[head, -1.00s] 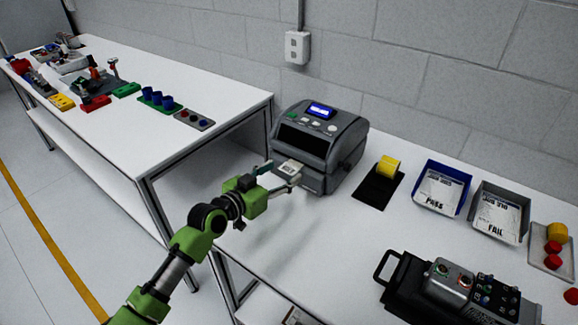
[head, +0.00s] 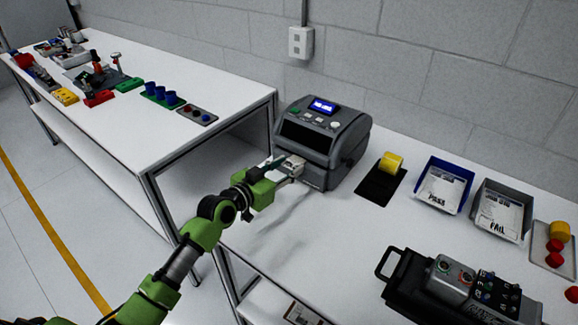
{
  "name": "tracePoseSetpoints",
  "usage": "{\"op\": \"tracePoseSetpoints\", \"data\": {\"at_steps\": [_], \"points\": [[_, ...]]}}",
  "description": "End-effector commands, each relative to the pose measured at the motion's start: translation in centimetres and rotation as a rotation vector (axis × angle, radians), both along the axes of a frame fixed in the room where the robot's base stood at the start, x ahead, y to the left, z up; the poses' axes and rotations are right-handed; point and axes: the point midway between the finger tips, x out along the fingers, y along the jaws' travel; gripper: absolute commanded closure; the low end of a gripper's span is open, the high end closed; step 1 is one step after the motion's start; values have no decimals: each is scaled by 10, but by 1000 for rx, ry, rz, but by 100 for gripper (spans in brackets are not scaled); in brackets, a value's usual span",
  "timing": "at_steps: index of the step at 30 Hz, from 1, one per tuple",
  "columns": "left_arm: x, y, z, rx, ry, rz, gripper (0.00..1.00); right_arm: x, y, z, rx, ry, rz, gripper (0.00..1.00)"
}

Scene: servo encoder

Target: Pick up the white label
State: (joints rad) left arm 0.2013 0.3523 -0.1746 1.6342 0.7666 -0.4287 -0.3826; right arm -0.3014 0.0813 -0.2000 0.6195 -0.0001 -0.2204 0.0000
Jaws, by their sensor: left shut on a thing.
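The white label (head: 292,164) sticks out at the front slot of the grey label printer (head: 322,142), which has a lit blue screen. My left gripper (head: 287,171) is at the printer's front, shut on the label, with one finger on either side of it. Part of the label is hidden by the fingers. I cannot tell whether the label is clear of the slot. My right gripper is not in view.
Right of the printer are a yellow roll (head: 391,162) on a black pad, a blue PASS tray (head: 462,178) and a grey FAIL tray (head: 486,211). A black device with buttons (head: 455,284) stands at the front right. The table before the printer is clear.

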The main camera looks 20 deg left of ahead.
Motion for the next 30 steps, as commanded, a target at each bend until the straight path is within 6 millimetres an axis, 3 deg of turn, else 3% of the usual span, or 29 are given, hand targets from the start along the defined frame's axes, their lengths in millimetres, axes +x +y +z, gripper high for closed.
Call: {"op": "tracePoseSetpoints", "data": {"at_steps": [5, 9, 18, 24, 30], "points": [[0, 0, 11, -1, -5, 0, 69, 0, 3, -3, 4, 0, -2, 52], [1, 0, 34, 2, -9, 0, 69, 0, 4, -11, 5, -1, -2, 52], [-51, -4, 91, 3, -7, -1, 69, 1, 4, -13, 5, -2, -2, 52], [-93, -8, 107, 2, -3, -2, 69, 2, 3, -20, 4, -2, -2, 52], [-123, -10, 122, 1, -3, 0, 69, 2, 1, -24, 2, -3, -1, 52]]}}
